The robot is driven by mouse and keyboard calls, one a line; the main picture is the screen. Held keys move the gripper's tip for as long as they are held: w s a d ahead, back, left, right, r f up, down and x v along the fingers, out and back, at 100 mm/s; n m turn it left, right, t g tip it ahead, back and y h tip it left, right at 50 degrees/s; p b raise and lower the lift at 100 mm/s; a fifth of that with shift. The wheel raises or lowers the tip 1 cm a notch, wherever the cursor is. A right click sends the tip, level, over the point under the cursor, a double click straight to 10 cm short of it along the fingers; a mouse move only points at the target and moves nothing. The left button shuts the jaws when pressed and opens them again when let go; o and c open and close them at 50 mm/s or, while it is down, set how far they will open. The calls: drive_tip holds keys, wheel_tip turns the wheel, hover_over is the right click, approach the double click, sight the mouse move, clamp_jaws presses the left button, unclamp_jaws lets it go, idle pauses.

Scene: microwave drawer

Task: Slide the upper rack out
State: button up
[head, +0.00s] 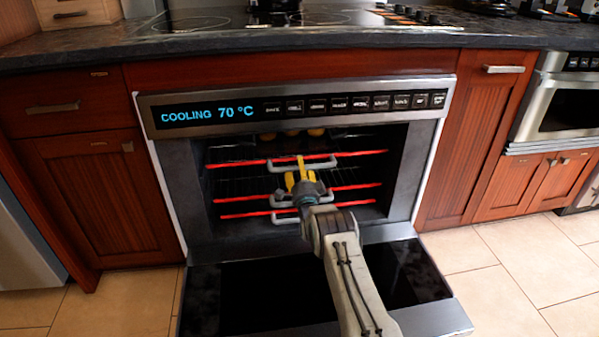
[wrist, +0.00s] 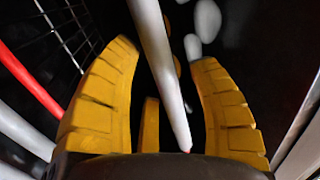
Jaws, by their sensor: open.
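The upper rack (head: 240,163) is inside the open oven, with a red front bar and a grey handle (head: 329,163) at its middle. My gripper (head: 300,174) reaches in at this handle, its yellow fingers overlapping it. In the wrist view, the fingers of my gripper (wrist: 165,62) are spread apart. A grey bar (wrist: 158,50), seemingly the handle, runs between them; I cannot tell whether they touch it. Part of the handle is hidden by the fingers in the head view.
The lowered oven door (head: 420,270) lies below my arm. Lower racks (head: 240,199) with red bars and grey handles sit under the upper one. Roundish items (head: 316,132) show at the top of the cavity. Cabinets (head: 95,205) flank the oven; tiled floor (head: 500,270) is clear at right.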

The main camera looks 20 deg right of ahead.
drive_tip(key=shift+o, duration=0.2)
drive_tip(key=shift+w, duration=0.1)
clamp_jaws()
idle(0.5)
